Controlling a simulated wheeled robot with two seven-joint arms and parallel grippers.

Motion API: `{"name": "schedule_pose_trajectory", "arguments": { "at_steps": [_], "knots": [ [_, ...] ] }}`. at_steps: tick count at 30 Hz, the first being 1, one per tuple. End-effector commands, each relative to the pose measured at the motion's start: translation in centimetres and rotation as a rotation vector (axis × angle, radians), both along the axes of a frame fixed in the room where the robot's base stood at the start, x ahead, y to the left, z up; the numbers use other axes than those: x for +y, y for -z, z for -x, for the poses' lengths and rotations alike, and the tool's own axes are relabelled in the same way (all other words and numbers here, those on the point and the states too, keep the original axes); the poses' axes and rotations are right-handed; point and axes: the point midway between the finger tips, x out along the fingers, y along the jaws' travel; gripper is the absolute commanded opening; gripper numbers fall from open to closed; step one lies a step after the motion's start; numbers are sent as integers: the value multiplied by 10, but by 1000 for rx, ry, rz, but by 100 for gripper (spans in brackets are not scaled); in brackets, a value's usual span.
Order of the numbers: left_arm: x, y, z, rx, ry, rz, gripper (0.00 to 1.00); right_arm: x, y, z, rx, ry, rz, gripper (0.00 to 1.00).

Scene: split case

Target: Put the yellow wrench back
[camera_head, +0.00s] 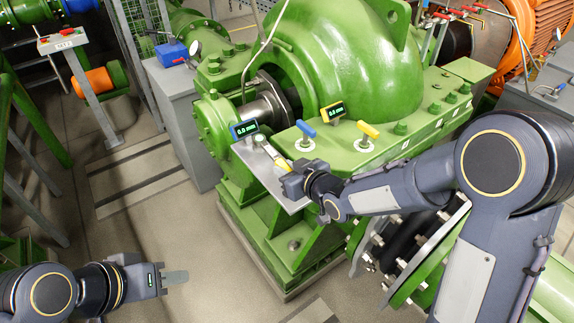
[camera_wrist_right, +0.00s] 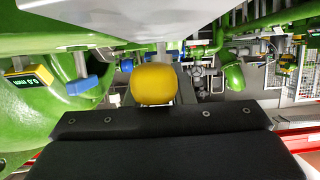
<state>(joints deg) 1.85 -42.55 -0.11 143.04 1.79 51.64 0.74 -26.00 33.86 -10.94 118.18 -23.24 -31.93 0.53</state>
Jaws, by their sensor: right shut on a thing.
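The yellow wrench (camera_head: 281,160) is in my right gripper (camera_head: 287,168), which is shut on it. Its pale end points up and left, over a grey plate (camera_head: 250,163) at the front of the green machine. I cannot tell whether the wrench touches the plate. In the right wrist view a rounded yellow end (camera_wrist_right: 154,85) shows at my gripper; the rest of the wrench is hidden there. My left gripper (camera_head: 174,278) is low at the left, away from the machine, with no object visible in it. Its finger gap cannot be made out.
The green machine (camera_head: 345,60) fills the middle. A blue gauge (camera_head: 243,129), a yellow gauge (camera_head: 332,111), a blue-handled tool (camera_head: 305,129) and a yellow-handled tool (camera_head: 368,130) stand near the plate. A grey cabinet (camera_head: 180,110) stands left; bare floor (camera_head: 150,225) lies below it.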

Motion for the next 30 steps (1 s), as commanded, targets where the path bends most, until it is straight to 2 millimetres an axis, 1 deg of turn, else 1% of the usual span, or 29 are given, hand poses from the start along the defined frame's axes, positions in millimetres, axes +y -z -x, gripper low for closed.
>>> {"name": "schedule_pose_trajectory", "arguments": {
  "at_steps": [14, 30],
  "knots": [
    [0, 1, 0, 0, 0, 0, 36, 0, 1, 0, -3, 0, -2, 0],
    [0, 12, 0, 0, 0, 0, 36, 0, 10, -1, -3, 1, -2, 0]
  ]
}}
